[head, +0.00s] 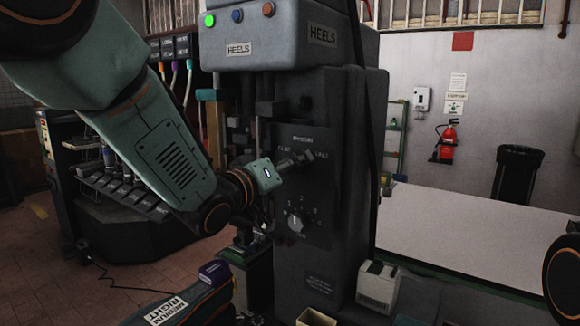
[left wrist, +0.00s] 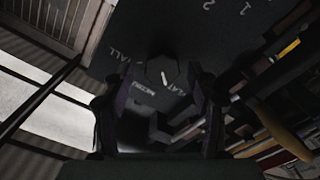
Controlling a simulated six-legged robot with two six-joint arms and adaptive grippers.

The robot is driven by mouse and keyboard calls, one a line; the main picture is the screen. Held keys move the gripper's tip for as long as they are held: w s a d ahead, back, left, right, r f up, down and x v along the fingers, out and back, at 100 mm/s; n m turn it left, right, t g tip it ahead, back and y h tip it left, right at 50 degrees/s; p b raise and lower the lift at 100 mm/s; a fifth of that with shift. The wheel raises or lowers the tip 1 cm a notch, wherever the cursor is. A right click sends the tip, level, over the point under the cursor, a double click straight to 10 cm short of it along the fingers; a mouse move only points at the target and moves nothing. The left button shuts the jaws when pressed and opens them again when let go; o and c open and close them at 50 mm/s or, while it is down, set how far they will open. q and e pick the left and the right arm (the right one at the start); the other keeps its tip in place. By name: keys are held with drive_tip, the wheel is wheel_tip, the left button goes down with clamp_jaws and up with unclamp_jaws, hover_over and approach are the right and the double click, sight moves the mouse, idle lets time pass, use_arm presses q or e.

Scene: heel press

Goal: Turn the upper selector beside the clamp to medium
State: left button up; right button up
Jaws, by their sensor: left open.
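The upper selector (left wrist: 165,77) is a dark knob with a white pointer mark on the machine's dark panel (head: 322,205). In the head view the label above it reads like medium, with flat to its left and small to its right. Which label the pointer faces I cannot tell. My left gripper (head: 303,158) is at the upper selector and largely hides it in the head view. In the left wrist view its fingers (left wrist: 160,115) are open, one on each side of the knob; contact is unclear. My right gripper is not in view.
A lower selector (head: 296,222) with numbers sits below on the same panel. The heel press (head: 345,110) carries several buttons and a green light. A white table (head: 470,225) stands at right.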

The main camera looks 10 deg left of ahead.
use_arm(q)
drive_tip(key=shift+w+a+f, duration=0.15)
drive_tip(key=shift+w, duration=0.1)
drive_tip(key=shift+c, duration=1.3)
drive_tip(key=shift+w, duration=0.15)
drive_tip(key=shift+c, duration=0.9)
drive_tip(key=shift+d, duration=0.25)
drive_tip(key=shift+c, duration=1.3)
drive_tip(key=shift+a, duration=0.1)
drive_tip(key=c, duration=0.5)
drive_tip(key=shift+o, duration=0.2)
